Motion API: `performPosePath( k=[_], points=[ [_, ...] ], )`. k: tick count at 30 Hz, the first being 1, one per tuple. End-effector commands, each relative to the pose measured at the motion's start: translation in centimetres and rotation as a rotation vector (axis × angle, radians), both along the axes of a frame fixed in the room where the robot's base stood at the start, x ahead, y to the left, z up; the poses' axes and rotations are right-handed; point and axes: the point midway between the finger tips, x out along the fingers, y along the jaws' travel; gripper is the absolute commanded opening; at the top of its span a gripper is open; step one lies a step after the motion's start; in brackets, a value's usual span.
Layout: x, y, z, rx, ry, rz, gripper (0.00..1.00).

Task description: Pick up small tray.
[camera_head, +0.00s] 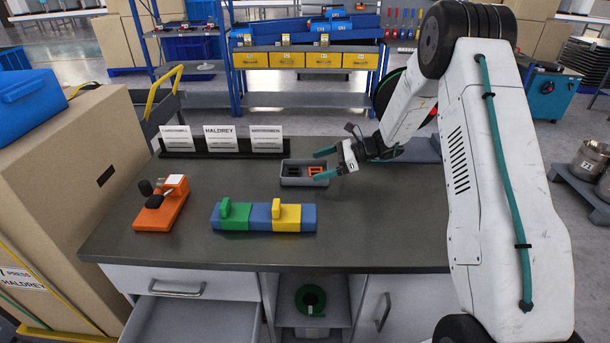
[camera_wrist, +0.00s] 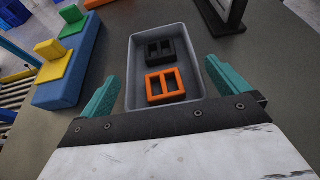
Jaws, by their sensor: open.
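The small grey tray (camera_head: 291,181) stands on the dark worktop, right of the middle in the head view. It holds a black part (camera_wrist: 160,51) and an orange part (camera_wrist: 166,86), each with two openings. In the wrist view the tray (camera_wrist: 197,65) lies ahead of my gripper, its near end between the fingers. My gripper (camera_head: 324,164) is open, its teal fingers spread to either side of the tray's near end. My gripper (camera_wrist: 172,98) holds nothing. I cannot tell whether the fingers touch the tray walls.
A blue block with green and yellow pieces (camera_head: 263,218) lies in front of the tray. An orange device (camera_head: 161,205) stands at the left. A black rack with white cards (camera_head: 224,142) stands behind. The worktop's front right (camera_head: 380,235) is clear. An open drawer (camera_head: 190,318) juts out below.

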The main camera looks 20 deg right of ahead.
Motion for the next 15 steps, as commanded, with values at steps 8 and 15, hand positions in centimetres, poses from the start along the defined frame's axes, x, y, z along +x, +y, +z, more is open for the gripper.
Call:
performPosePath(
  k=[8,15],
  points=[
    [1.0,3.0,-1.2,-0.001,0.0,0.002,1.0],
    [1.0,3.0,-1.2,0.0,-0.001,0.001,0.81]
  ],
)
